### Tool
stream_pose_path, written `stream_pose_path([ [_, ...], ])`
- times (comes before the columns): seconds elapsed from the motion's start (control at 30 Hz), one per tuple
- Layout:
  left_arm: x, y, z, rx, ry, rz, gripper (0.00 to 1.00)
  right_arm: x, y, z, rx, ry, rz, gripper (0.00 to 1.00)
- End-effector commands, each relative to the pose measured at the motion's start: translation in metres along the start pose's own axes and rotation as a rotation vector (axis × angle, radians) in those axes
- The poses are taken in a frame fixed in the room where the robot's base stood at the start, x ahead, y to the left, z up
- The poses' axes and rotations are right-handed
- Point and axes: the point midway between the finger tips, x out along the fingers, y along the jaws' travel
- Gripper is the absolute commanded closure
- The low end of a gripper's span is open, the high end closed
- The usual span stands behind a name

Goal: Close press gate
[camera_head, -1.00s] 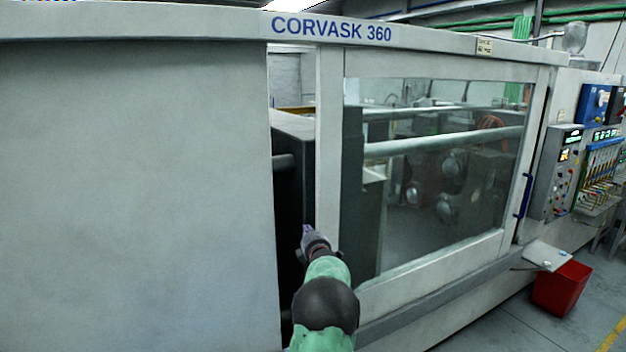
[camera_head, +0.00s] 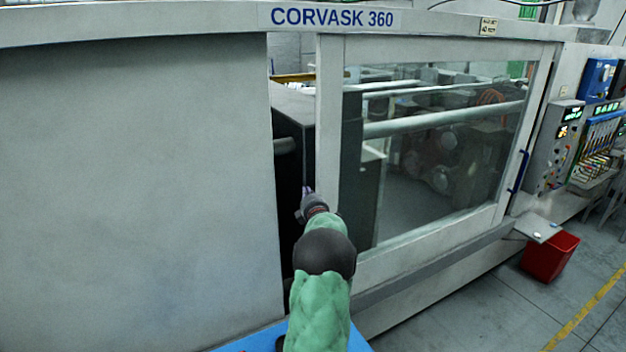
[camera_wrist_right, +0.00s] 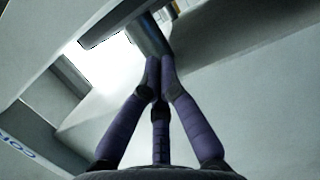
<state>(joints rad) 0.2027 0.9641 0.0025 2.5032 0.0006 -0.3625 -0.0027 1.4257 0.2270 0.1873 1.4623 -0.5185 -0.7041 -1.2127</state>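The press gate (camera_head: 332,150) is a white-framed sliding door with a large window in the head view. A dark vertical gap separates its left edge from the plain grey panel (camera_head: 140,180). A blue handle (camera_head: 519,172) is on the gate's right side. My right gripper (camera_head: 308,192) is at this gap, beside the gate's left edge; I cannot tell whether it touches the edge. In the right wrist view its purple fingers (camera_wrist_right: 161,62) converge with tips together, nothing seen between them. A grey bar (camera_wrist_right: 150,35) shows beyond the tips. My left gripper is not in view.
Inside the press, bars (camera_head: 440,122) and dark machine parts show through the window. A control panel (camera_head: 562,145) is right of the gate. A small shelf (camera_head: 538,227) and a red bin (camera_head: 550,256) stand below it. The floor at lower right is open.

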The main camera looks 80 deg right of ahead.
Motion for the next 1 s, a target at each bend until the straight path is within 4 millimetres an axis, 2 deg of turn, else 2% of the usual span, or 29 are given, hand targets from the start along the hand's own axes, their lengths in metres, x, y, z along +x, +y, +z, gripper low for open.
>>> stream_pose_path([
  [0.53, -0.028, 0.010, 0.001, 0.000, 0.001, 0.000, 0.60, 0.068, 0.001, 0.000, 0.000, 0.001, -0.001, 1.00],
  [0.7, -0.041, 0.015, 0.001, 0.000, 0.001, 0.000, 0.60, 0.072, 0.003, 0.024, -0.002, -0.002, -0.001, 1.00],
  [1.0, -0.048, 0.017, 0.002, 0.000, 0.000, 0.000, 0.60, 0.076, 0.001, 0.039, 0.000, 0.000, 0.001, 1.00],
])
